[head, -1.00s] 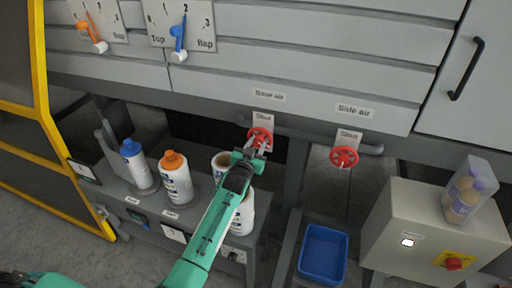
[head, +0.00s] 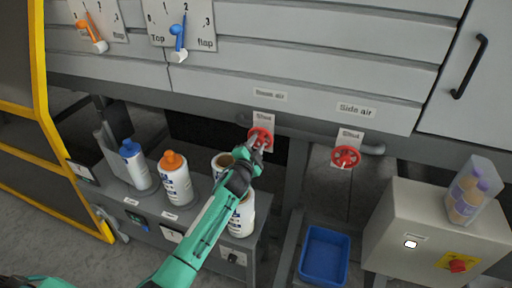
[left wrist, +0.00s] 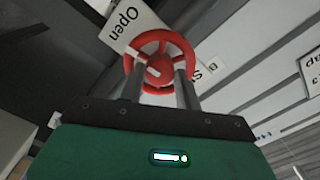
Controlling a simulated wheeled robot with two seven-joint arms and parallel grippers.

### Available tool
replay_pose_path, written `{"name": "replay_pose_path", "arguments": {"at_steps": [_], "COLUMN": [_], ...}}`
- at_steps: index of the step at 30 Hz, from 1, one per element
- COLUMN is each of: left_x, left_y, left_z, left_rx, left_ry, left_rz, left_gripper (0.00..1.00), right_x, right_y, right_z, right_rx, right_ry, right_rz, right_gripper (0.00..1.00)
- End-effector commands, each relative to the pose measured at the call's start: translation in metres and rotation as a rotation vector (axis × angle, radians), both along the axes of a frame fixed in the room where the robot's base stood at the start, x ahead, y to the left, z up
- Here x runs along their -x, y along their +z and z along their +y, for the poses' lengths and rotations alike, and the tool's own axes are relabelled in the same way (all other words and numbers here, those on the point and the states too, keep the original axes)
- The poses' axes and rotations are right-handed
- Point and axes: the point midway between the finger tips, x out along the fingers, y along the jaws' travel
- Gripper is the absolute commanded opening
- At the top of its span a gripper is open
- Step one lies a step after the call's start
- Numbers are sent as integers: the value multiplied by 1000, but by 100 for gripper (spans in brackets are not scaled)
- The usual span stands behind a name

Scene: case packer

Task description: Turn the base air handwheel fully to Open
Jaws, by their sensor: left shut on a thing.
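The base air handwheel (head: 260,137) is a small red spoked wheel below the "Base air" label, in front of a plate reading "Shut" (head: 264,117). My left gripper (head: 255,147) reaches up to it and is shut on it. In the left wrist view the red wheel (left wrist: 160,50) fills the space between the two grey fingers, which overlap its lower rim and hub. In that view a plate reading "Open" (left wrist: 128,21) shows at the upper left, and part of another word starting with "S" is right of the wheel. My right gripper is not in view.
The red side air handwheel (head: 346,157) is to the right, also below a "Shut" plate. A blue bin (head: 323,256) and a grey control box (head: 430,225) stand at the lower right.

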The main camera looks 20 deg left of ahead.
Motion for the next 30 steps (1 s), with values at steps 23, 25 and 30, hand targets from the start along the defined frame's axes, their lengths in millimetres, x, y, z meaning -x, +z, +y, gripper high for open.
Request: {"name": "replay_pose_path", "arguments": {"at_steps": [23, 25, 30], "left_x": [1, 1, 0], "left_y": [-2, -2, -1], "left_z": [0, 0, 0], "left_rx": [-145, -145, -144], "left_ry": [0, 0, 0], "left_rz": [-1, -1, -3], "left_gripper": [11, 11, 55], "right_x": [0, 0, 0], "right_y": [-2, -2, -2], "right_z": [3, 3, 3], "right_rx": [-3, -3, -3], "right_ry": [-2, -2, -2], "right_rz": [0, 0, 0], "right_gripper": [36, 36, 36]}}
